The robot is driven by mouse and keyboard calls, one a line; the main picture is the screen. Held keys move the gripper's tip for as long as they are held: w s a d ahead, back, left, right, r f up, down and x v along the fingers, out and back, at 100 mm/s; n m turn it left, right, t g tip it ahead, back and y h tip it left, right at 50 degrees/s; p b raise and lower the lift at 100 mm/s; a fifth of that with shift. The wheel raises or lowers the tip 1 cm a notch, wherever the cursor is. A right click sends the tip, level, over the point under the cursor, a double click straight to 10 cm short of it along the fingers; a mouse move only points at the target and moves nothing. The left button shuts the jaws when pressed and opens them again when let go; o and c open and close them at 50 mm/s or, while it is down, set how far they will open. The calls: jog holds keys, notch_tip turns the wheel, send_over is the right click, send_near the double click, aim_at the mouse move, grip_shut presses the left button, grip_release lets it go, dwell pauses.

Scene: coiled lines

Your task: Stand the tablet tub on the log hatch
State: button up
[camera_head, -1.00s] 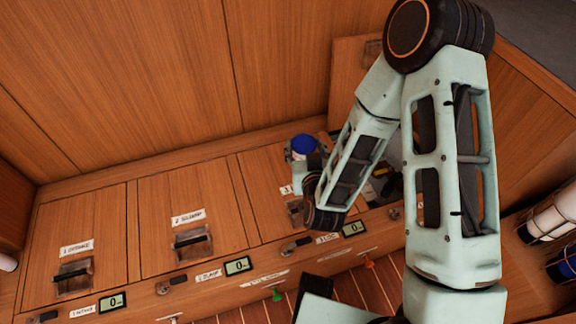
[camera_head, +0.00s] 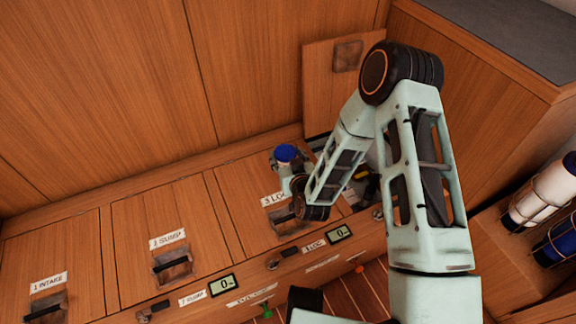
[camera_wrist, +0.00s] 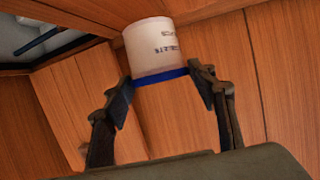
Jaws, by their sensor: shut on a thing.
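The tablet tub is a white cylinder with a blue lid (camera_head: 285,152). In the wrist view its white body (camera_wrist: 152,48), with small dark print, shows above the blue band. My gripper (camera_wrist: 165,82) has its two dark fingers on either side of the blue band and is shut on the tub. The log hatch (camera_head: 235,188) is a wooden panel with a "3 LOG" label and a dark recessed handle. The tub appears over the back right part of this hatch. I cannot tell whether its base touches the wood. My forearm hides part of the hatch's right side.
The sump hatch (camera_head: 140,225) and intake hatch (camera_head: 70,260) lie to the left, shut. Right of the log hatch, a raised wooden lid (camera_head: 325,85) stands by an open compartment, partly behind my arm. White and blue bottles (camera_head: 540,193) are racked at the far right.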

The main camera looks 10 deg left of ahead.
aim_at(288, 162)
jog(key=shift+w+f, duration=0.45)
jog(key=shift+f, duration=0.05)
jog(key=shift+w+d+f+b, duration=0.1)
jog(key=shift+f+b, duration=0.15)
jog(key=shift+f, duration=0.35)
jog(key=shift+w+a+f+b, duration=0.15)
jog(key=shift+f+b, duration=0.1)
jog(key=shift+f, duration=0.4)
jog(key=shift+w+d+f+b, duration=0.15)
jog(key=shift+f+b, duration=0.1)
jog(key=shift+f, duration=0.35)
jog(key=shift+s+f, duration=0.1)
jog(key=shift+f, duration=0.1)
jog(key=o, duration=1.3)
jog(key=shift+r, duration=0.2)
jog(key=p+v, duration=0.3)
jog(key=v, duration=0.9)
jog(key=shift+f, duration=0.15)
